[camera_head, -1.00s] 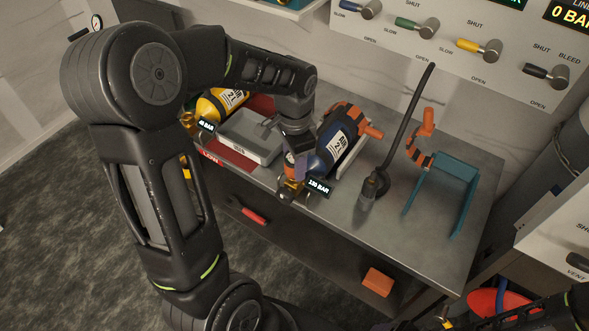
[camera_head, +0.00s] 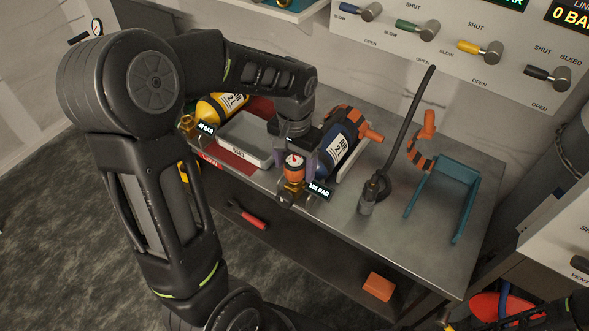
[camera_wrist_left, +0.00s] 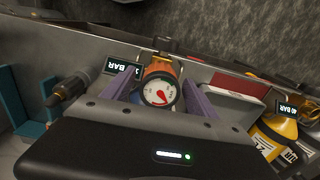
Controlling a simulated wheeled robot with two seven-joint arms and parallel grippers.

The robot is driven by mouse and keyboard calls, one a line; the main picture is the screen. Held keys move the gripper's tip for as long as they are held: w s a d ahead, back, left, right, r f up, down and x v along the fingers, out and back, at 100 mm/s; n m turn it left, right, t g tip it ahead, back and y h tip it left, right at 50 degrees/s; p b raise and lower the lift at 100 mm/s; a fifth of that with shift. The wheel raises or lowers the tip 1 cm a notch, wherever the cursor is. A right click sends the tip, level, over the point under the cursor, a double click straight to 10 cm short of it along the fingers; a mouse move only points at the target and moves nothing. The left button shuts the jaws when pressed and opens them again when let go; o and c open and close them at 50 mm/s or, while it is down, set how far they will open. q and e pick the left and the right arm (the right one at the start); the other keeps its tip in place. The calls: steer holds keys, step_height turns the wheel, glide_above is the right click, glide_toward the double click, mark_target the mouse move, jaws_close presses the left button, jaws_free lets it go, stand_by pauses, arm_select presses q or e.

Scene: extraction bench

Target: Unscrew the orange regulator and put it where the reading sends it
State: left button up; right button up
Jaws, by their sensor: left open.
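The orange regulator (camera_head: 292,185), with a round white-faced gauge (camera_head: 294,164) and a brass fitting, sits at the valve end of the blue cylinder (camera_head: 335,145). The cylinder lies on the bench; beside the regulator a display (camera_head: 319,190) appears to read 130 BAR. My left gripper (camera_head: 297,158) is open, its purple fingers on either side of the regulator. In the left wrist view, the gauge (camera_wrist_left: 160,93) shows between the open fingers (camera_wrist_left: 160,90), with gaps visible; contact cannot be told.
A yellow cylinder (camera_head: 217,105) with its own display (camera_head: 206,129) lies at left. A pale tray (camera_head: 243,151) lies near a red LOW mat. A black hose tool (camera_head: 367,195) and teal bracket (camera_head: 455,205) stand right. An orange block (camera_head: 378,286) lies on the lower shelf.

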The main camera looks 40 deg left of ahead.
arm_select(q)
steer(key=m, duration=0.5)
steer(key=shift+p, duration=0.3)
steer(key=m+p, duration=0.1)
steer(key=m, duration=0.5)
steer(key=shift+r, duration=0.1)
steer(key=m+p, duration=0.1)
steer(key=m, duration=0.5)
steer(key=shift+p, duration=0.3)
steer(key=m+p, duration=0.1)
steer(key=m, duration=0.1)
steer(key=shift+m, duration=1.2)
